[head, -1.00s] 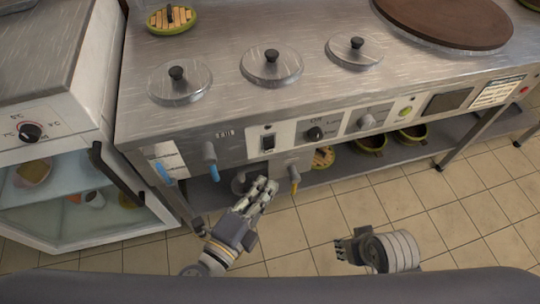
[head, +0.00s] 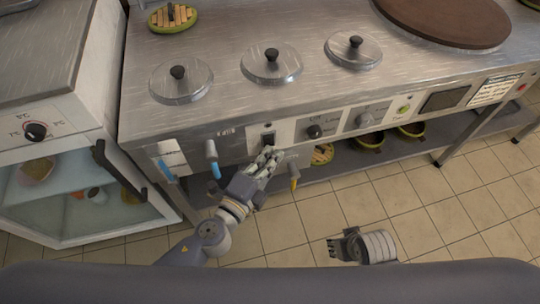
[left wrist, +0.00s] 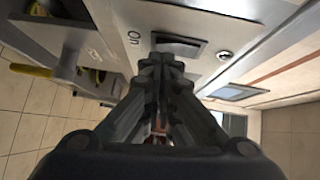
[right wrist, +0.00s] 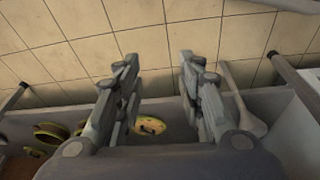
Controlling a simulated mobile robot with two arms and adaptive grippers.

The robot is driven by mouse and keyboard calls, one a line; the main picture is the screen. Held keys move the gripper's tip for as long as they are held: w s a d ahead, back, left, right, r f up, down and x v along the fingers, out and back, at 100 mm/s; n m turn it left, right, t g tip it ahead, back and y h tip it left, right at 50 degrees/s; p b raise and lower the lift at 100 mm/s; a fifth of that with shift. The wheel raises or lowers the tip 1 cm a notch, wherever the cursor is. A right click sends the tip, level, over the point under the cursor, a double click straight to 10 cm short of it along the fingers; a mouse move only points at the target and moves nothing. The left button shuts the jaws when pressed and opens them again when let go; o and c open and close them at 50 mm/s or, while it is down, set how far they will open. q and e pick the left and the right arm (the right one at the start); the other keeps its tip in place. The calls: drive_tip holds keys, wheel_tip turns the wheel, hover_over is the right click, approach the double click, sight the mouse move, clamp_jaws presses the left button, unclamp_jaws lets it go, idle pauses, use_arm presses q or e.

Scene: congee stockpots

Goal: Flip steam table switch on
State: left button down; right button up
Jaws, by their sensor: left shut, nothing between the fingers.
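The steam table (head: 220,40) is a steel counter with round lids on top and a front control panel. Its switch (head: 268,138) is a dark rocker on a pale plate, left of the knobs. In the left wrist view the switch (left wrist: 180,43) lies just beyond the fingertips, beside an "On" label; I cannot tell its position or whether the fingers touch it. My left gripper (head: 270,154) is shut and empty, its tips just below the switch. My right gripper (head: 334,249) is low over the floor, away from the panel; the right wrist view shows it open and empty (right wrist: 160,65).
A blue-tipped tap (head: 212,158) is left of the left gripper, and a yellow-tipped tap (head: 294,178) is to its right. Knobs (head: 314,131) sit right of the switch. A glass-fronted fridge (head: 75,125) stands at left. The tiled floor in front is clear.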

drive_tip(key=shift+f, duration=0.1)
use_arm(q)
drive_tip(key=b, duration=0.2)
drive_tip(key=shift+w+f+m+b, duration=0.15)
drive_tip(key=shift+w+m+b, duration=0.15)
use_arm(e)
wheel_tip(320, 180, up, 6)
drive_tip(key=shift+t, duration=0.3)
